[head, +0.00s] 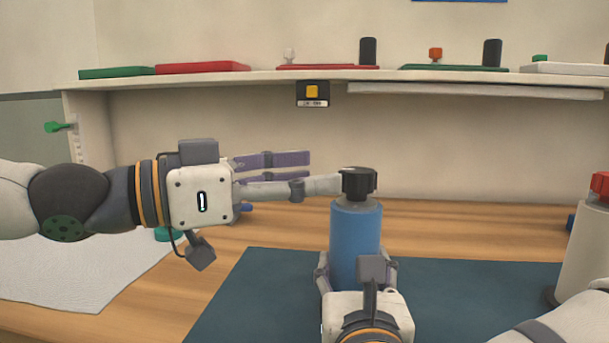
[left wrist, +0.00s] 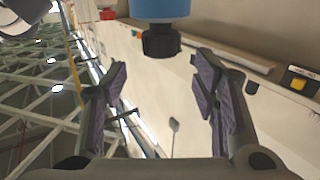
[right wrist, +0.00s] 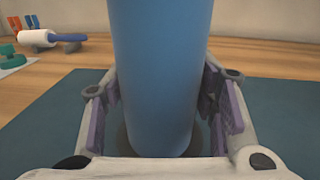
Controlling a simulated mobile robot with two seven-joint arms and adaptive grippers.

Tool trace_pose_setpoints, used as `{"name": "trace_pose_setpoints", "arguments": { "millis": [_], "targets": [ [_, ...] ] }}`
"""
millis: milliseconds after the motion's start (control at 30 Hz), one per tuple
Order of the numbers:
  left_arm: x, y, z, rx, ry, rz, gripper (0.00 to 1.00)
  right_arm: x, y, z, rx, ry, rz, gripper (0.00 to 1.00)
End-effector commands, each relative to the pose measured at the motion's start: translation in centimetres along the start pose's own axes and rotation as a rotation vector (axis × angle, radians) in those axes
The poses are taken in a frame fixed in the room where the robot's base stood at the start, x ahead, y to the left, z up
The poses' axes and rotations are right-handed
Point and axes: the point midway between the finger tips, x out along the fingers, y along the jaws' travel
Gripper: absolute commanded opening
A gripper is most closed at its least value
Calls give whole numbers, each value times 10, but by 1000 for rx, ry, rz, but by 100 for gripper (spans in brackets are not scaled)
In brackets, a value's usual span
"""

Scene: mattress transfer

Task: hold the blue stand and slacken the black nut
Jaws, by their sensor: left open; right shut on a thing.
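The blue stand (head: 355,235) is an upright cylinder on the dark mat, with the black nut (head: 358,182) on its top. My right gripper (head: 356,270) is shut on the lower part of the stand; the right wrist view shows its pads on both sides of the blue cylinder (right wrist: 160,70). My left gripper (head: 322,172) is open and level, at nut height just left of the nut. In the left wrist view the nut (left wrist: 161,41) appears upside down, ahead of and between the open fingers (left wrist: 160,80), with nothing between the pads.
The dark mat (head: 250,290) lies on the wooden table (head: 440,225). A pale cylinder with a red knob (head: 603,186) stands at the right. A pale cloth (head: 85,265) lies at the left. A shelf (head: 190,80) with trays and parts runs along the back.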

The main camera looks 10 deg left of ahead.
Motion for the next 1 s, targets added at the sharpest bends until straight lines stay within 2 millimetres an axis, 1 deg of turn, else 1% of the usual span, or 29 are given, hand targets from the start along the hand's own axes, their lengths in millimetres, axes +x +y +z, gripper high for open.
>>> {"name": "trace_pose_setpoints", "arguments": {
  "millis": [33, 167, 233, 267, 333, 367, 400, 467, 500, 567, 600, 667, 700, 733, 767, 800, 900, 1000],
  "targets": [
    [0, 0, 0, 1, 0, 0, 54, 0, 0, 3, 2, -7, 0, 0],
    [0, 0, 0, 0, 0, 0, 54, 0, 0, 3, 2, -7, 0, 0],
    [0, -3, 1, -22, -5, -9, 54, 0, 0, 3, 2, -7, 0, 0],
    [0, -7, 3, -53, -14, -22, 54, 0, 0, 3, 2, -7, 0, 0],
    [0, -26, 11, -207, -46, -81, 54, 0, 0, 3, 2, -7, 0, 0],
    [-1, -37, 18, -309, -67, -117, 54, 0, 0, 3, 2, -7, 0, 0],
    [-4, -53, 29, -478, -98, -173, 54, 0, 0, 3, 2, -7, 0, 0],
    [-9, -74, 48, -778, -146, -258, 54, 0, 0, 3, 2, -7, 0, 0],
    [-13, -82, 61, -993, -176, -307, 54, 0, 0, 3, 2, -7, 0, 0],
    [-18, -87, 78, -1314, -220, -362, 54, 0, 0, 3, 2, -7, 0, 0],
    [-21, -86, 85, -1530, -246, -385, 54, 0, 0, 3, 2, -7, 0, 0],
    [-24, -79, 90, -1850, -289, -397, 54, 0, 0, 3, 2, -7, 0, 0],
    [-25, -73, 88, -2054, -319, -388, 54, 0, 0, 3, 2, -7, 0, 0],
    [-26, -68, 84, -2200, -342, -372, 54, 0, 0, 3, 2, -7, 0, 0],
    [-26, -63, 79, -2335, -366, -350, 54, 0, 0, 3, 2, -7, 0, 0],
    [-27, -58, 69, -2501, -401, -310, 54, 0, 0, 3, 2, -7, 0, 0],
    [-30, -50, 41, -2821, -489, -188, 54, 0, 0, 3, 2, -7, 0, 0],
    [-34, -48, 18, -3008, -563, -77, 54, 0, 0, 3, 2, -7, 0, 0]
  ]
}}
